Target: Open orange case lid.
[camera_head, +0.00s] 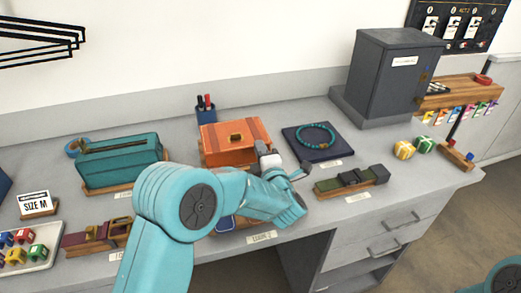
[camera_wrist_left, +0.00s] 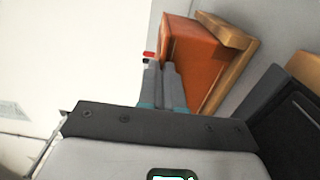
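The orange case (camera_head: 228,149) sits near the back middle of the counter, with brown bands and a brass-coloured fitting on top. Its lid looks closed. In the left wrist view the case (camera_wrist_left: 192,58) shows sideways, just beyond and right of the fingers. My left gripper (camera_head: 266,152) is at the case's front right corner; in its wrist view the fingers (camera_wrist_left: 163,70) lie close together, with nothing visible between them. Whether they touch the case is not clear. My left arm hides part of the counter in front. My right gripper is out of view.
A teal case (camera_head: 120,160) stands left, a pen cup (camera_head: 206,113) behind. A necklace on a dark pad (camera_head: 305,150) and a belt (camera_head: 352,178) lie right. A grey cabinet (camera_head: 388,75) stands at the back right. Bare counter shows near the right front edge.

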